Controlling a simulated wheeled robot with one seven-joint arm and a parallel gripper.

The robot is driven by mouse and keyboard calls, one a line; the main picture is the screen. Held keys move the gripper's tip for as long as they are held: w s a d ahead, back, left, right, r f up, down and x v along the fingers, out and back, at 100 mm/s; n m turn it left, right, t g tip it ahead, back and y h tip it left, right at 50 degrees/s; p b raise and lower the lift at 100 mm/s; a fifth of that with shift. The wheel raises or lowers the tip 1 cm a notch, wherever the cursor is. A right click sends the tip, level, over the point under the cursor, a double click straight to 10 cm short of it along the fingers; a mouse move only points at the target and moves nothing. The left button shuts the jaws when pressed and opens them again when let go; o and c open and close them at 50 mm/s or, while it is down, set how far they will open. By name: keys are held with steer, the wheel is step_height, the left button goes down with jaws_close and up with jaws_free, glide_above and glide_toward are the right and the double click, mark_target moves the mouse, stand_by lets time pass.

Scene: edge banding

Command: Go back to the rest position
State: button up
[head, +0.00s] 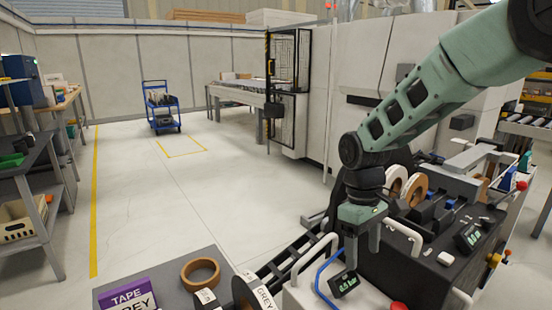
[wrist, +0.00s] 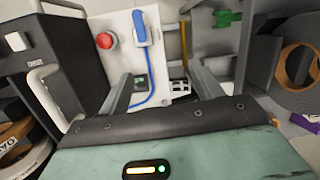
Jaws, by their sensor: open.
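My gripper (head: 362,252) hangs from my green arm at the lower right of the head view, fingers pointing down over the machine's front panel. In the wrist view the two grey fingers of my gripper (wrist: 162,84) are spread apart with nothing between them. Below them is a white panel (wrist: 125,40) with a red button (wrist: 105,41), a blue handle with a blue hose (wrist: 140,30), and a small display (wrist: 140,83). The same display (head: 344,284) shows in the head view, close to the fingertips. I cannot tell the exact gap.
Rolls of banding (head: 412,190) and white handles (head: 403,236) stand close by on the machine. A bench at the front holds a brown tape ring (head: 200,273) and a purple box (head: 128,295). A blue cart (head: 162,108) stands far back; the floor (head: 220,190) is open.

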steer(key=s+a+r+p, duration=0.1)
steer(key=s+r, duration=0.1)
steer(key=s, duration=0.6)
steer(key=s+a+r+t+p, duration=0.1)
steer(key=s+a+r, duration=0.1)
steer(key=s, duration=0.6)
steer(key=s+a+r+t+y+p, duration=0.1)
steer(key=s+r, duration=0.3)
steer(key=s, duration=0.5)
steer(key=shift+a+p, duration=0.25)
steer(key=shift+p, duration=0.2)
steer(key=shift+d+r, duration=0.1)
steer(key=shift+r, duration=0.05)
